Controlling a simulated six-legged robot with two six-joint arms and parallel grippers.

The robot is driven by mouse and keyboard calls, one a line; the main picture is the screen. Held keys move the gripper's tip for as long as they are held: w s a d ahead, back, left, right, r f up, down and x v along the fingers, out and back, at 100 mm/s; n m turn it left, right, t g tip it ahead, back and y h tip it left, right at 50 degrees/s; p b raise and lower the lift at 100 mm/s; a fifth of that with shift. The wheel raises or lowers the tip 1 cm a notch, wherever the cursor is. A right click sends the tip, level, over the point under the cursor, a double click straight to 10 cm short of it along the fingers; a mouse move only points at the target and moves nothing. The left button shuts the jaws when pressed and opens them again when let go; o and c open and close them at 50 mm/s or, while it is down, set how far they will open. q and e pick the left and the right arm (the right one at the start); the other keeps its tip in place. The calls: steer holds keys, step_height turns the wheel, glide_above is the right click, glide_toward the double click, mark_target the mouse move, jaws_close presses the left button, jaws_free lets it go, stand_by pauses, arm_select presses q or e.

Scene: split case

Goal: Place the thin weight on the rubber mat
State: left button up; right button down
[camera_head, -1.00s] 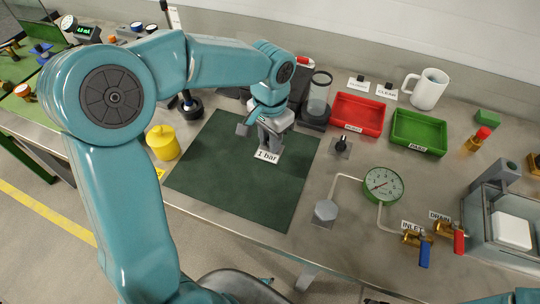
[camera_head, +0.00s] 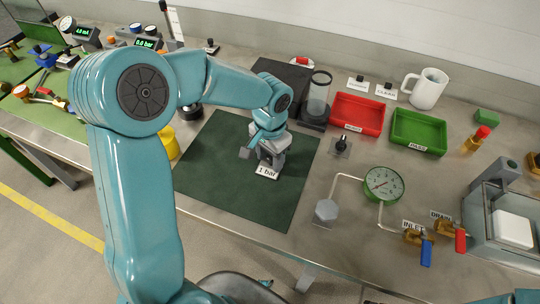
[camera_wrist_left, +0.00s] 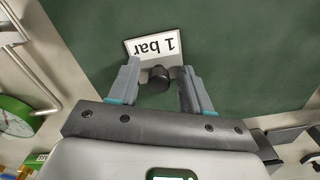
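The thin weight (camera_wrist_left: 159,78) shows in the left wrist view as a dark round knob by a pale plate with a "1 bar" label. In the head view its label (camera_head: 267,172) is over the right part of the green rubber mat (camera_head: 225,180), and it looks to rest there. My left gripper (camera_wrist_left: 159,68) is around the knob, with a gap on each side, so it is open. In the head view the left gripper (camera_head: 269,155) hides most of the weight. My right gripper is out of view.
A yellow object (camera_head: 170,143) stands at the mat's left edge, partly behind my arm. A glass cylinder (camera_head: 319,95), a red tray (camera_head: 357,114) and a green tray (camera_head: 418,131) stand behind. A pressure gauge (camera_head: 383,185) and piping are at right. The mat's front is clear.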

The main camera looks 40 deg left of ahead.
mark_target(269, 158)
arm_select(q)
steer(key=shift+r, duration=0.1)
step_height(269, 158, up, 12)
steer(key=p, duration=0.1)
steer(key=shift+r, duration=0.15)
stand_by(0.4)
steer(key=shift+s, duration=0.15)
stand_by(0.3)
